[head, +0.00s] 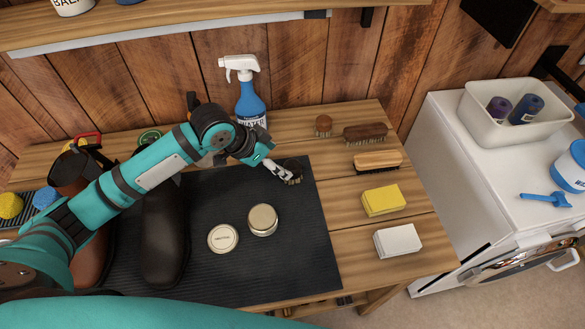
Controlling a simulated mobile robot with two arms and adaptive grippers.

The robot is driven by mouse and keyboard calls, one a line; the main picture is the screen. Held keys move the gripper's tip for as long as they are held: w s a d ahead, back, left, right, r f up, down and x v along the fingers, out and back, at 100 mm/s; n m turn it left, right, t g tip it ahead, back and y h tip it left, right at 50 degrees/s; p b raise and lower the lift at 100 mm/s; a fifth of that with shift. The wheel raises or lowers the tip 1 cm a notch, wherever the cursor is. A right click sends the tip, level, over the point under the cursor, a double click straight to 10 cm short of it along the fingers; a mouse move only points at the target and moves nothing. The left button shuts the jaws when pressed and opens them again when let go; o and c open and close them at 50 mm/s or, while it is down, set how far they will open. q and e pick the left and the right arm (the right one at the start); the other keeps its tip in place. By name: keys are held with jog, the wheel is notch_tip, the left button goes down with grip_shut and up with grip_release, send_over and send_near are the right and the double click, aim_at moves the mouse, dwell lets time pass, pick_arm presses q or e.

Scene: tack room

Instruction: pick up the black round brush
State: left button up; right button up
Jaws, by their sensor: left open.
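The black round brush (293,166) stands on the dark mat (240,278), near the mat's back right corner. Its dark top and lighter bristles partly show. My left gripper (287,174) is open, with its fingers right at the brush's left and front side. The fingers cover part of the brush, and I cannot tell whether they touch it. My right gripper is not in view.
A blue spray bottle (250,102) stands behind my left gripper. A small round brown brush (323,124), two long brushes, a yellow block (382,200) and a white block (398,240) line the right.

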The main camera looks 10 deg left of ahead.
aim_at(290, 166)
pick_arm(q)
jog(key=x, duration=0.3)
jog(key=shift+w+f, duration=0.15)
jog(key=shift+w+d+f+p, duration=0.25)
jog(key=shift+d+f+p, duration=0.1)
jog(key=shift+d+p, duration=0.1)
jog(key=x, duration=0.4)
jog(key=shift+w+p, duration=0.1)
jog(key=shift+p, duration=0.3)
jog(key=c, duration=1.2)
